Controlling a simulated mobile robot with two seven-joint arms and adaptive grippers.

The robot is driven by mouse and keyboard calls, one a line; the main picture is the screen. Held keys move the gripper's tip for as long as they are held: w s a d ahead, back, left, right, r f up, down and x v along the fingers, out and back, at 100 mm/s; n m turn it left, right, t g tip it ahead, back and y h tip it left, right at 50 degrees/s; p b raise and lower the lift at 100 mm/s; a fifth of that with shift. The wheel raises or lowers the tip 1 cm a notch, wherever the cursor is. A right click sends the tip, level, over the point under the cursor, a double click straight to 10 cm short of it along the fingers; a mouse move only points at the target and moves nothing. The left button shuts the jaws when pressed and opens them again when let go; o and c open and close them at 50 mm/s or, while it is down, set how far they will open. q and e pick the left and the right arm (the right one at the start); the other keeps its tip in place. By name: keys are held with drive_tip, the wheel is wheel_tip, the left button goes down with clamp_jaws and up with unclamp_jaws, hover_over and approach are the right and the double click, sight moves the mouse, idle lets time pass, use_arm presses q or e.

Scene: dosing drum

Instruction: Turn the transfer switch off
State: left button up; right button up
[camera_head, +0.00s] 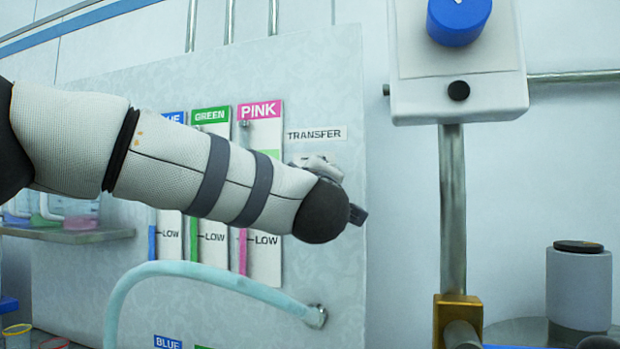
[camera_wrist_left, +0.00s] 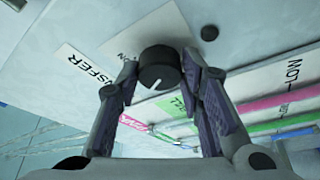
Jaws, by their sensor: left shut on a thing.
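The transfer switch is a round black knob (camera_wrist_left: 160,70) with a white pointer line, on the pale panel in the left wrist view. The line runs slanting across its face. The white TRANSFER label (camera_wrist_left: 83,68) lies to its left, and a partly covered label (camera_wrist_left: 127,42) lies behind it. My left gripper (camera_wrist_left: 163,76) has its two fingers on either side of the knob, shut on it. In the head view my left arm crosses the panel and hides the knob; the TRANSFER label (camera_head: 314,134) shows above my wrist. My right gripper is not in view.
The panel (camera_head: 330,80) carries green (camera_head: 210,116) and pink (camera_head: 260,110) level gauges behind my arm. A pale hose (camera_head: 200,270) curves below it to a fitting. A post-mounted box (camera_head: 460,95) with a blue knob stands right. A grey lidded container (camera_head: 579,290) stands far right.

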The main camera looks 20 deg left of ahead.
use_arm(q)
drive_tip(key=o, duration=1.2)
drive_tip(key=shift+c, duration=0.2)
drive_tip(key=shift+s, duration=0.1)
drive_tip(key=v, duration=1.2)
drive_tip(key=shift+d, duration=0.1)
